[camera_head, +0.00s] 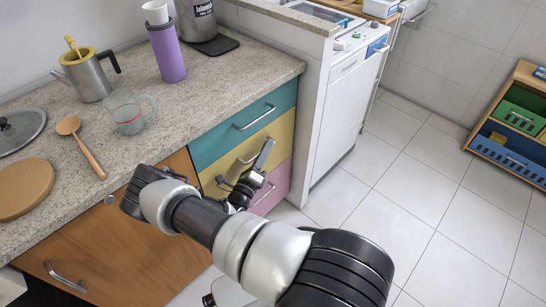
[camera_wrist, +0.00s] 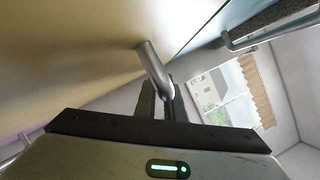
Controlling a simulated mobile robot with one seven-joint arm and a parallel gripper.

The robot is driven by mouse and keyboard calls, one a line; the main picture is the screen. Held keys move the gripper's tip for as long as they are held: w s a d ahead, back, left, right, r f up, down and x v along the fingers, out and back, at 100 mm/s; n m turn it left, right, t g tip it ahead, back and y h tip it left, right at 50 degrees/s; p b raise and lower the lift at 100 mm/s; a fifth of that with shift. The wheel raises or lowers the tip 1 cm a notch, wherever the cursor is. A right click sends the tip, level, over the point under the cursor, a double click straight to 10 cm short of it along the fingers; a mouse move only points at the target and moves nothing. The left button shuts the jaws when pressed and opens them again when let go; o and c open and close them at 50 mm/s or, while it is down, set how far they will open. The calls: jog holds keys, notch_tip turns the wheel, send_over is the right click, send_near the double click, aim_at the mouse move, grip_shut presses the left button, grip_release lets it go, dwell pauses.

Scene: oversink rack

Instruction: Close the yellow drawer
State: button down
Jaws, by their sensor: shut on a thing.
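The yellow drawer (camera_head: 279,136) is the middle one of three stacked fronts, between a teal one above and a pink one below. No open drawer interior shows, and its front looks about flush with the others. My gripper (camera_head: 221,182) is at this front, partly hidden by my arm. In the wrist view, the yellow front (camera_wrist: 75,50) fills the upper left, and the silver drawer handle (camera_wrist: 151,62) runs down to my gripper's fingers (camera_wrist: 162,100). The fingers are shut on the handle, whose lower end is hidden.
The teal drawer (camera_head: 225,143) and pink drawer (camera_head: 276,187) have silver handles. A wooden cabinet door (camera_head: 120,255) is to the left. The countertop (camera_head: 215,95) holds a purple bottle (camera_head: 167,52), kettle (camera_head: 88,78) and glass cup (camera_head: 128,120). The tiled floor (camera_head: 430,200) at right is clear.

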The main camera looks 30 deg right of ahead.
jog(key=shift+w+a, duration=0.15)
jog(key=shift+w, duration=0.05)
jog(key=c, duration=2.1)
grip_release()
jog(key=shift+w, duration=0.1)
jog(key=p+v, duration=0.1)
jog(key=v, duration=1.6)
jog(key=shift+s+a+f, duration=0.15)
jog(key=shift+s, duration=0.1)
